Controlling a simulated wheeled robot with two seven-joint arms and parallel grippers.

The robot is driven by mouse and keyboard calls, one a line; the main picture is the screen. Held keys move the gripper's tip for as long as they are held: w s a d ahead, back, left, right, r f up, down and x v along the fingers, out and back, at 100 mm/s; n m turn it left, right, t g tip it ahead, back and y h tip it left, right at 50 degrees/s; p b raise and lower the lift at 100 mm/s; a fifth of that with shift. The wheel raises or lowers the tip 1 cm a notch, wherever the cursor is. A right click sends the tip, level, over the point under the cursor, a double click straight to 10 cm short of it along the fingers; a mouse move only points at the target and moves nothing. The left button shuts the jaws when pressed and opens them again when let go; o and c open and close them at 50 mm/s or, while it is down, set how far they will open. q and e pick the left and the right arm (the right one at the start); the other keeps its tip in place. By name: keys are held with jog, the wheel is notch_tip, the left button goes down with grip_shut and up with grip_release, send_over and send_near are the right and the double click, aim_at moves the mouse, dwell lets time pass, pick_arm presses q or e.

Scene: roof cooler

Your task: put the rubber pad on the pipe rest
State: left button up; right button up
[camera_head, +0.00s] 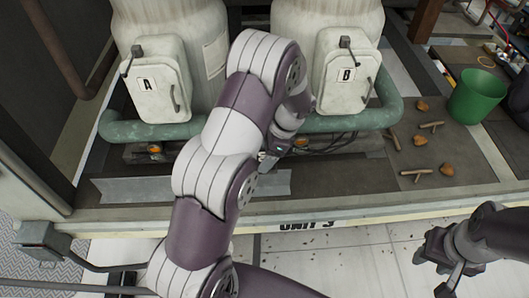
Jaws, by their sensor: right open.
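My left arm reaches across the middle of the picture, and my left gripper (268,157) is low in front of the green pipe, below hatch B. Whether its jaws are open or shut, or hold anything, is too small to tell. My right gripper (447,272) is open at the lower right, in front of the platform edge and apart from the things on the platform. I cannot make out the rubber pad. I cannot clearly tell the pipe rest from the dark fittings under the green pipe (347,122); my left arm hides part of that area.
Two pale tanks carry hatch A (157,80) and hatch B (346,77). A green bucket (478,96) stands at the right. Twigs (417,173) and brown lumps (447,169) litter the right of the platform. A grey metal strip (140,190) lies along its front left.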

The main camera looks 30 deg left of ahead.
pick_arm(q)
jog(key=shift+w+a+f, duration=0.1)
jog(key=shift+w+a, duration=0.05)
jog(key=shift+w, duration=0.05)
jog(key=shift+s, duration=0.1)
